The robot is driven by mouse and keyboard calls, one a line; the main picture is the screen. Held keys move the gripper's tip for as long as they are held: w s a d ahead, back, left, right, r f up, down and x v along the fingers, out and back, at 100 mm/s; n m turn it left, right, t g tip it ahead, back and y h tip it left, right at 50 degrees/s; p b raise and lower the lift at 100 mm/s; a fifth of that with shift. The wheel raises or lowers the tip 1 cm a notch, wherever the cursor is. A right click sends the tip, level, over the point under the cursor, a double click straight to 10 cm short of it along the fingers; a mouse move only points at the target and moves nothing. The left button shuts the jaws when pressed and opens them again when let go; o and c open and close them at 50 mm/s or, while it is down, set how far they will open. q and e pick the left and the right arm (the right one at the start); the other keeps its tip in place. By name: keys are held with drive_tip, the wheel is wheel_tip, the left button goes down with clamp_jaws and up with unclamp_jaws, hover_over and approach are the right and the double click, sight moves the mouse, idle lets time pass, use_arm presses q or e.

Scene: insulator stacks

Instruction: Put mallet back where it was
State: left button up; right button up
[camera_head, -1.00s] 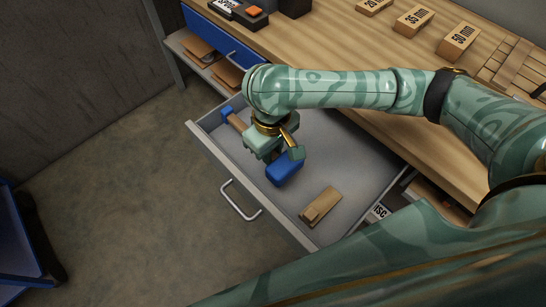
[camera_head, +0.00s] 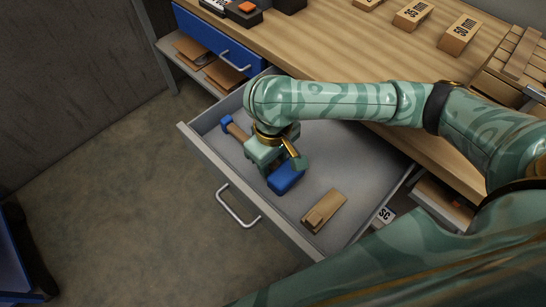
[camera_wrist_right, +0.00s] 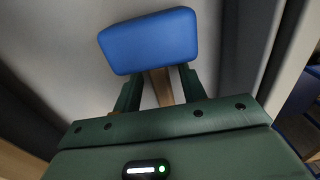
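The mallet lies in the pulled-out grey drawer (camera_head: 345,150). Its blue head (camera_head: 285,178) points toward the drawer front, its wooden handle (camera_head: 236,131) runs up and left, and a blue end piece (camera_head: 227,121) sits at the far tip. My right gripper (camera_head: 277,158) is low over the handle, close behind the head, and hides part of it. In the right wrist view the head (camera_wrist_right: 150,42) is just beyond the fingertips (camera_wrist_right: 161,82). The handle passes between the two fingers, which look slightly apart from it. My left gripper is not in view.
A small wooden block (camera_head: 323,211) lies in the drawer to the right of the mallet head. Bare drawer floor surrounds both. The wooden worktop (camera_head: 340,45) stands behind, with labelled boxes (camera_head: 459,34) on it. A blue drawer (camera_head: 215,40) is at the upper left.

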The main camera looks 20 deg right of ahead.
drive_tip(key=shift+r, duration=0.15)
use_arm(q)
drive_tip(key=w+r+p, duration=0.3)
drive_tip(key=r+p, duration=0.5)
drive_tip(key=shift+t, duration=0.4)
use_arm(e)
wheel_tip(320, 180, up, 12)
drive_tip(key=shift+c, duration=0.2)
